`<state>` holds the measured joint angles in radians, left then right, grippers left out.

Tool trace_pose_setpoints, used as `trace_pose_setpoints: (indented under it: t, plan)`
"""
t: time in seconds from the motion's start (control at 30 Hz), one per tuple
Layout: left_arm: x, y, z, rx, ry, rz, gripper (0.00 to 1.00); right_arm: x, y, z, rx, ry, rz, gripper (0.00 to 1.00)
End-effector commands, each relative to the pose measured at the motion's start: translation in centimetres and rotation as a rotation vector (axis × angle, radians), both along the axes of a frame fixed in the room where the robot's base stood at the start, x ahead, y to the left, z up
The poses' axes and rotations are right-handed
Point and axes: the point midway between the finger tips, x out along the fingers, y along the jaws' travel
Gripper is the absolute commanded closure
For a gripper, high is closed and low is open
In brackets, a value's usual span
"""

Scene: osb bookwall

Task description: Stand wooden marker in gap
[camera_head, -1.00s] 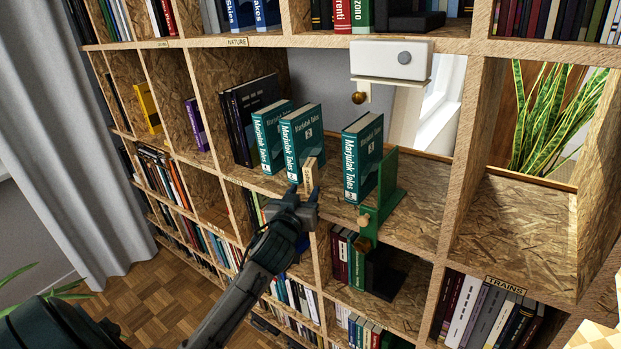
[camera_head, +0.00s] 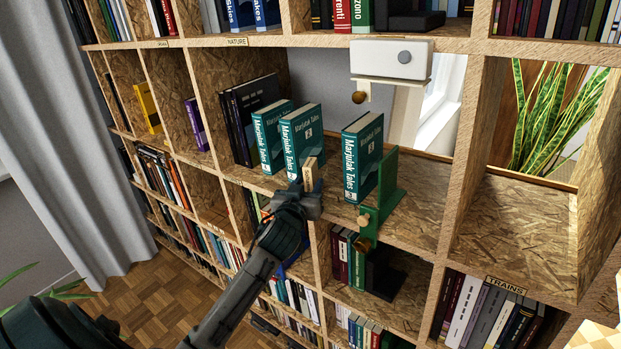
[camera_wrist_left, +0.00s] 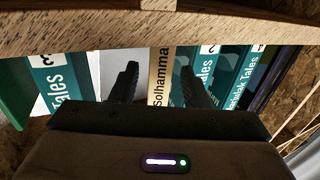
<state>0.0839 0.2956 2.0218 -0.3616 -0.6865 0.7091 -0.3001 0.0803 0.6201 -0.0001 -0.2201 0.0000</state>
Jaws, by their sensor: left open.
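The wooden marker (camera_head: 310,174) is a thin pale upright strip on the middle shelf, close to the right side of the second teal Marjulak Tales book (camera_head: 301,142). In the left wrist view the marker (camera_wrist_left: 160,75) shows lettering reading "Solhamma". The gap lies between that book and another teal book (camera_head: 362,155) to the right. My left gripper (camera_head: 309,190) is open at the marker's foot in the head view. In the wrist view its fingers (camera_wrist_left: 158,84) appear on either side of the marker; contact cannot be told. My right gripper is out of view.
A green bookend (camera_head: 390,180) with a wooden knob stands right of the right teal book. Another teal book (camera_head: 271,140) and dark books (camera_head: 248,118) stand left. A white box (camera_head: 391,59) hangs above. Bare shelf (camera_head: 415,220) lies right of the bookend.

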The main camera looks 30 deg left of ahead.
Motion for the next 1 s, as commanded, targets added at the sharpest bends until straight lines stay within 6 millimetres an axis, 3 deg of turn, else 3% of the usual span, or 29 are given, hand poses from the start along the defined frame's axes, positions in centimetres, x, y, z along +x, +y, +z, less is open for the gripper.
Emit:
trace_pose_setpoints:
  t: [0.5,0.9,1.0]
  plan:
    - [1.7,0.5,0.0,0.0,-0.001,0.0,0.58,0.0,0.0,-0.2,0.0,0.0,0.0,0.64]
    - [2.0,0.6,0.0,0.001,-0.001,0.0,0.58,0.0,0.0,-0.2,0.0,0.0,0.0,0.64]
    - [2.0,0.6,0.0,0.001,-0.001,0.0,0.78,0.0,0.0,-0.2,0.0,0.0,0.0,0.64]
